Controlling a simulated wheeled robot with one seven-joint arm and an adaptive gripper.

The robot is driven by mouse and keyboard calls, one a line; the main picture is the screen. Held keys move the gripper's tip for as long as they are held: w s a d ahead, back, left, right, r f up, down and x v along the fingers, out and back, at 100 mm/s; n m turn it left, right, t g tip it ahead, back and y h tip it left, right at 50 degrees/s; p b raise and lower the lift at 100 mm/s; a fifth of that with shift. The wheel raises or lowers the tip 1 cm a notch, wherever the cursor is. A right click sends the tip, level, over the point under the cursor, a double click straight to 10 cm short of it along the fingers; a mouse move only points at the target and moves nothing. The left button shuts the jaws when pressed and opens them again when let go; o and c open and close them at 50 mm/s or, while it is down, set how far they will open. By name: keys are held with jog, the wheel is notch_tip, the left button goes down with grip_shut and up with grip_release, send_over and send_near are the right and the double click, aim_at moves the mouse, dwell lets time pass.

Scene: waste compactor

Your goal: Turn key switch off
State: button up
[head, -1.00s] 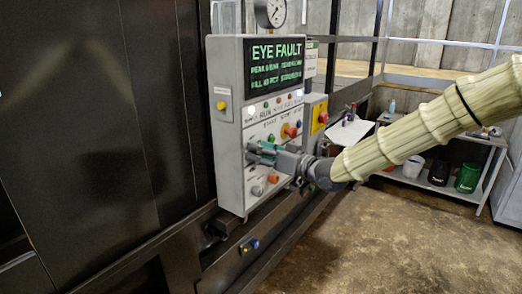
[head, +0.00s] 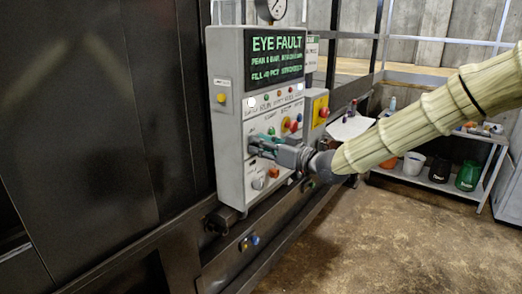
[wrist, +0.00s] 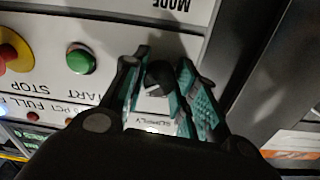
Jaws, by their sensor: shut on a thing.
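The control box (head: 229,172) stands upright on the dark machine, and its screen (head: 275,59) reads EYE FAULT. My gripper (head: 262,146) is at the left side of its lower panel. In the wrist view my gripper (wrist: 163,68) has its teal-padded fingers on both sides of a small dark knob, the key switch (wrist: 157,76), and is shut on it. The label SUPPLY is partly visible between the fingers. In the head view the fingers hide the switch. Its exact turn position cannot be told.
A green START button (wrist: 81,60) and a red STOP button (wrist: 8,57) on yellow are beside the fingers. A red button (head: 274,172) is below my gripper in the head view. A shelf (head: 432,182) with buckets stands at right. The floor (head: 390,250) is clear.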

jog(key=shift+f+n+b, duration=0.1)
jog(key=shift+n+b, duration=5.2)
jog(key=shift+b, duration=1.65)
jog(key=o, duration=1)
jog(key=shift+d, duration=0.1)
jog(key=v, duration=1.2)
jog(key=shift+w+d+f, duration=0.1)
jog(key=shift+w, duration=0.05)
